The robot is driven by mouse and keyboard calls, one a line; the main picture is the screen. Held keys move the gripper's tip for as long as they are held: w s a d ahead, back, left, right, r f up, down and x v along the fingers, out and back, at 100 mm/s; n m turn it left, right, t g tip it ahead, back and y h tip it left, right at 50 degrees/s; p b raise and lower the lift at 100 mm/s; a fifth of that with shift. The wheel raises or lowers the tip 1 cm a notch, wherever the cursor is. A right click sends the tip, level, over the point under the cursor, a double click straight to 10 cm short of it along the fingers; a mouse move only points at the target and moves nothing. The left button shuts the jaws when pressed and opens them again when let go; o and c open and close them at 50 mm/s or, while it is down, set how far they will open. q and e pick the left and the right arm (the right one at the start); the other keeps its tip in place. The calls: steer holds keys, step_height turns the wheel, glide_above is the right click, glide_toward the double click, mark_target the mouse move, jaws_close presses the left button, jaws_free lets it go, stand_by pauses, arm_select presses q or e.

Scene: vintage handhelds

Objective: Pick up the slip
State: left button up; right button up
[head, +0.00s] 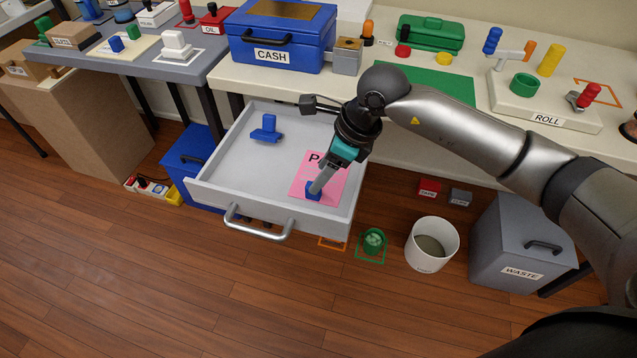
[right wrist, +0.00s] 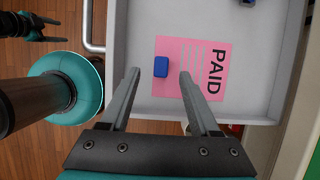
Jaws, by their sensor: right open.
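The slip, a pink sheet printed PAID (head: 337,188), lies flat in the open grey drawer (head: 215,193). A small blue block (head: 312,195) sits on the slip near its front edge. My right gripper (head: 318,184) points down over the slip and hides part of it and of the block. In the right wrist view, the slip (right wrist: 178,52) lies beyond my open right gripper (right wrist: 159,73). The blue block (right wrist: 161,67) appears between its two fingertips, with a gap on each side; I cannot tell the height gap.
A blue handled piece (head: 265,131) lies farther back in the drawer. The drawer's front handle (head: 258,228) sticks out over the floor. A blue CASH box (head: 280,40) stands on the bench behind. A white bin (head: 432,243) and a grey WASTE box (head: 522,245) stand right of the drawer.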

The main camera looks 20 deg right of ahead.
mark_target(330, 194)
steer(key=shift+b+x, duration=0.65)
steer(key=shift+x, duration=1)
arm_select(q)
steer(key=shift+w+d+r+b, duration=0.15)
steer(key=shift+w+d+r, duration=0.25)
steer(key=shift+r, duration=0.3)
steer(key=shift+w+d+r+b, duration=0.15)
steer(key=shift+w+d+r, duration=0.25)
steer(key=shift+r, duration=0.25)
steer(key=shift+w+d+r+b, duration=0.15)
steer(key=shift+w+d+r, duration=0.25)
steer(key=shift+r, duration=0.3)
arm_select(e)
steer(key=shift+x, duration=1.3)
arm_select(q)
steer(key=shift+a, duration=0.1)
arm_select(e)
steer(key=shift+d, duration=0.1)
jaws_close()
